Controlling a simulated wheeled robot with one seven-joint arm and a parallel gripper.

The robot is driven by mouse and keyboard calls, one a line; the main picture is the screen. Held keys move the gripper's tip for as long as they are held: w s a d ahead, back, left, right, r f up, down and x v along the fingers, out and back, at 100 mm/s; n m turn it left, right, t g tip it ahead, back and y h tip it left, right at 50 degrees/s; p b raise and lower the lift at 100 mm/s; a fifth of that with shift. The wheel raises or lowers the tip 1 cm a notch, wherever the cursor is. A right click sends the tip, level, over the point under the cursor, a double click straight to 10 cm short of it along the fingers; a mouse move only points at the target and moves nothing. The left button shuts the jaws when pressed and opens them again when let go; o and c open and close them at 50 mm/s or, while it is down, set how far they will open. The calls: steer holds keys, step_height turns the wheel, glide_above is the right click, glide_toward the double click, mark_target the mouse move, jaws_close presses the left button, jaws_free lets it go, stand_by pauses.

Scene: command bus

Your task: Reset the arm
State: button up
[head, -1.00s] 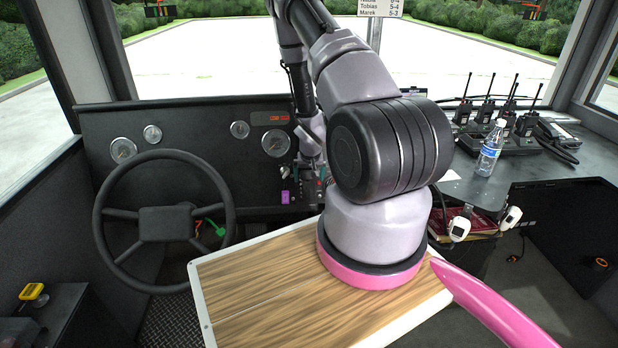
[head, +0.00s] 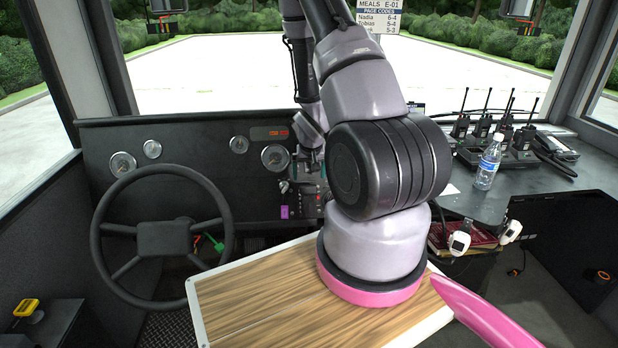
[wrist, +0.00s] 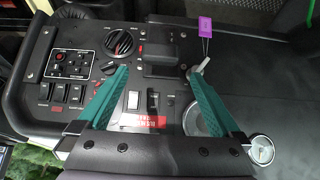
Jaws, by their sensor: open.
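My arm rises from its base on the wood-topped board and bends forward toward the dashboard. My gripper (wrist: 162,100) shows in the wrist view as two teal fingers spread wide apart, with nothing between them. It hangs over a black control panel (wrist: 75,65) with knobs and rocker switches. Two rocker switches and a red label show in the gap between the fingers. A purple tag (wrist: 205,25) hangs near a key-like piece by the right fingertip. In the head view the gripper is at the dashboard's right part, partly hidden by my arm, and the purple tag (head: 284,212) is just left of it.
A steering wheel (head: 162,238) stands at left. On the right counter are a water bottle (head: 488,162) and several radios (head: 505,140) in a charger.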

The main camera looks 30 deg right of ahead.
stand_by(0.4)
steer(key=s+a+r+t, duration=0.1)
steer(key=a+r, duration=0.2)
steer(key=r, duration=1)
steer(key=s+a+r+t, duration=0.1)
steer(key=a+r, duration=0.2)
steer(key=r, duration=0.9)
steer(key=s+a+r+y, duration=0.2)
steer(key=s+a+r, duration=0.3)
steer(key=s+r, duration=0.4)
steer(key=s+a+r+t+y, duration=0.1)
steer(key=s+a+r, duration=0.5)
steer(key=s+r, duration=0.3)
steer(key=shift+s+a+r+n+y, duration=0.15)
steer(key=shift+s+r+n+y, duration=0.2)
steer(key=shift+s, duration=0.4)
